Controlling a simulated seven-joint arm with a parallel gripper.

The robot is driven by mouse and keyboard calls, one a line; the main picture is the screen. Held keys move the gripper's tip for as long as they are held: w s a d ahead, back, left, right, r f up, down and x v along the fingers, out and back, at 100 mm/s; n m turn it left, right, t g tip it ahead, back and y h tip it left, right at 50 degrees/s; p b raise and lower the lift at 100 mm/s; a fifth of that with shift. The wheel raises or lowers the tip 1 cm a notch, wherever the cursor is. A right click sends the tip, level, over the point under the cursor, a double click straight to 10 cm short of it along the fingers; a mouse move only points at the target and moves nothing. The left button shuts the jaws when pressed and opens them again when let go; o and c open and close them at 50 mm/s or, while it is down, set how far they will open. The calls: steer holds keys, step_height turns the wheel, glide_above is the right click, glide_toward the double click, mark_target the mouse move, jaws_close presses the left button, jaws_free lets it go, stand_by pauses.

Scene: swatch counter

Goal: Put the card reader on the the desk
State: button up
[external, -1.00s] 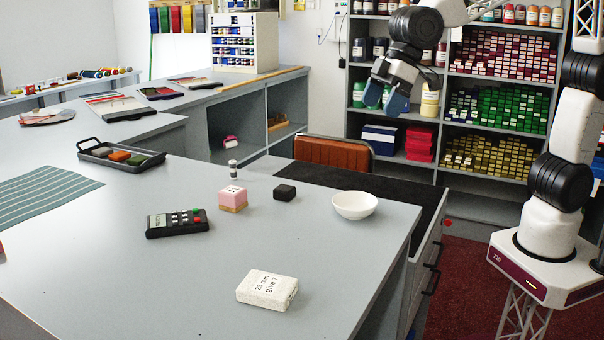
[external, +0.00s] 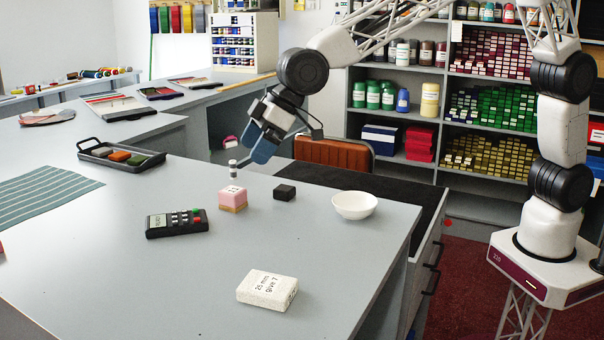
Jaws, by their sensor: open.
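The card reader (external: 177,223) is a black keypad device with grey, red and green keys. It lies flat on the grey counter (external: 130,275), left of the pink block. A lower dark-topped desk surface (external: 405,194) adjoins the counter behind the white bowl; I cannot tell which surface is the named desk. My gripper (external: 256,144) has blue fingers. It is open and empty, in the air above the back part of the counter, up and to the right of the card reader and apart from it.
A pink block (external: 233,200), a small black block (external: 285,192), a small white-and-dark cylinder (external: 232,170) and a white bowl (external: 355,205) stand near the card reader. A white labelled block (external: 267,290) lies in front. A black tray (external: 101,152) is further back. The counter's front left is clear.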

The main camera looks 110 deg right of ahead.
glide_toward(176, 216)
steer(key=shift+w+a+f+t, duration=0.15)
steer(key=shift+f+t, duration=0.25)
steer(key=shift+f, duration=0.55)
steer(key=shift+f, duration=0.15)
steer(key=shift+x, duration=1.1)
steer(key=shift+w+f, duration=0.1)
steer(key=shift+x, duration=2.55)
steer(key=shift+w, duration=0.1)
steer(key=c, duration=1.1)
